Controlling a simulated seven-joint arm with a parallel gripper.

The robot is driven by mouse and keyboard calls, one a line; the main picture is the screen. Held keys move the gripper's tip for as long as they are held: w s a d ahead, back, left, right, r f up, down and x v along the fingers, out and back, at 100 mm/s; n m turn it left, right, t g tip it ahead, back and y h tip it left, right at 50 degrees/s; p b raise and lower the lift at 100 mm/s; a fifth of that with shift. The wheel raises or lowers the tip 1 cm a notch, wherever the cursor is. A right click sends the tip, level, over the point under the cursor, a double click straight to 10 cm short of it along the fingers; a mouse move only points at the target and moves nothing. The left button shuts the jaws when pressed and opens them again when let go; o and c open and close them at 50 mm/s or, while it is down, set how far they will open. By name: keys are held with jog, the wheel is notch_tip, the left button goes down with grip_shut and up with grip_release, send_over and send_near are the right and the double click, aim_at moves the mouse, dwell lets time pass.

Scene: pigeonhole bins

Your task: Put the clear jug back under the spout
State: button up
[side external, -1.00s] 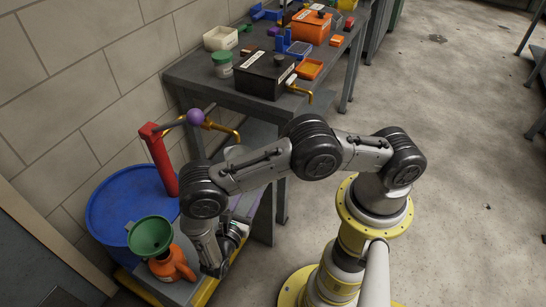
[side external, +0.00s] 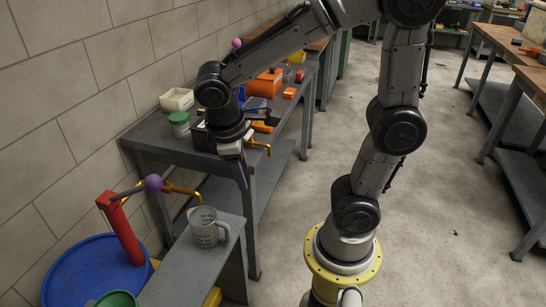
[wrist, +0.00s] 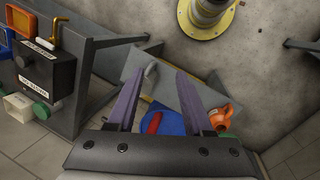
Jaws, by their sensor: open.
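The clear jug (side external: 207,228), with dark markings, stands upright on a low grey stand (side external: 188,262). The brass spout (side external: 183,188) of the red-post pump (side external: 122,230) ends just above the jug's rim in the picture; I cannot tell if it lines up exactly. A second brass spout (side external: 258,146) juts from the dark box on the bench. My gripper (side external: 241,182) points down near the bench's front edge, above and right of the jug. In the wrist view its purple fingers (wrist: 160,74) are apart with nothing held between them. A pale shape beyond them may be the jug.
A blue drum (side external: 92,274) is beside the pump, and a green funnel (side external: 117,299) is at the bottom edge. The bench (side external: 160,140) holds a cream bin (side external: 177,100), a green-lidded jar (side external: 179,125) and an orange box (side external: 265,82). An orange can (wrist: 222,118) shows in the wrist view.

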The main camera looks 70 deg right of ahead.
jog(key=s+r+m+t+y, duration=0.3)
jog(key=s+r+t, duration=0.2)
jog(key=s+t, duration=0.1)
jog(key=shift+s+a+r+m, duration=0.2)
jog(key=shift+s+a+m, duration=0.2)
jog(key=shift+s, duration=0.2)
dwell(1.3)
